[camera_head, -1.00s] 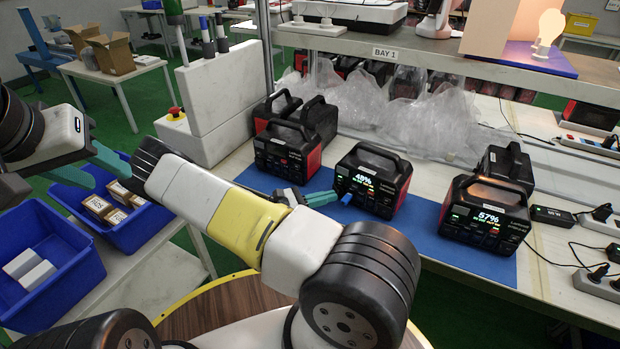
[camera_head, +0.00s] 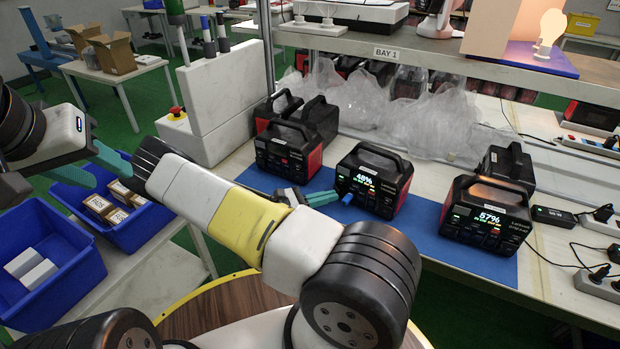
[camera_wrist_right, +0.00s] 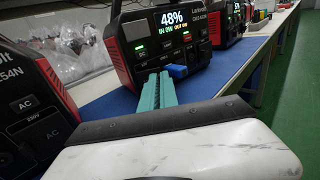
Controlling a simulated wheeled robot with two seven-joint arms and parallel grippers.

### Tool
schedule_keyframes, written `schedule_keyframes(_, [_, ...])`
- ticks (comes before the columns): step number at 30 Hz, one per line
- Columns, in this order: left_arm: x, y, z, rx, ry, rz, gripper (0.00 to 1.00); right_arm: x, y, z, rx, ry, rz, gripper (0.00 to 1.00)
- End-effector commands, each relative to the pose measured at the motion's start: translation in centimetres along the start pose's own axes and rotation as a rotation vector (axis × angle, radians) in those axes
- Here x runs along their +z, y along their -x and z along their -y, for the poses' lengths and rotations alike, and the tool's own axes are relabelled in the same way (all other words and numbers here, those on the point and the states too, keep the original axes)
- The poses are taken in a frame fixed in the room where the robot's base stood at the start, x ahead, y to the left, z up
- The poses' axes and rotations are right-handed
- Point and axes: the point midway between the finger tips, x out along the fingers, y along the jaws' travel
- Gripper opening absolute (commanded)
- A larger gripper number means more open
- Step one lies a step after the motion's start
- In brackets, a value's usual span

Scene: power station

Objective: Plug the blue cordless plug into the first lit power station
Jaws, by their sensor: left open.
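The blue cordless plug (camera_head: 347,199) is at the lower left of the front of the first lit power station (camera_head: 372,181), which reads 48%. The right wrist view also shows the plug (camera_wrist_right: 178,71) against the front of that station (camera_wrist_right: 165,45). I cannot tell whether it is seated in a socket. My right gripper (camera_head: 335,197) has its teal fingers together, tips close beside the plug. In the wrist view the fingertips (camera_wrist_right: 160,75) lie just left of the plug, with none of it visible between them. My left gripper (camera_head: 98,168) is open and empty above the blue bins.
An unlit power station (camera_head: 286,150) stands left, and another lit one (camera_head: 487,215), reading 57%, stands right. All are on a blue mat (camera_head: 425,240). Clear plastic wrap (camera_head: 430,125) lies behind. Blue bins (camera_head: 60,275) hold boxes at left. Power strips and cables lie at right.

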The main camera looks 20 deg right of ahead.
Motion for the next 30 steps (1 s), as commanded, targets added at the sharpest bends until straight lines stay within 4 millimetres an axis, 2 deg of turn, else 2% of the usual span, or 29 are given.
schedule_keyframes(17, [0.0, 0.0, 0.0, 0.000, 0.000, 0.000, 0.43, 0.1, 0.0, -0.1, 0.017, 0.000, 0.002, 0.00])
schedule_keyframes(30, [0.0, 0.0, 0.0, 0.000, 0.000, 0.000, 0.43, 0.1, -1.4, 0.9, 0.346, 0.003, 0.006, 0.00])
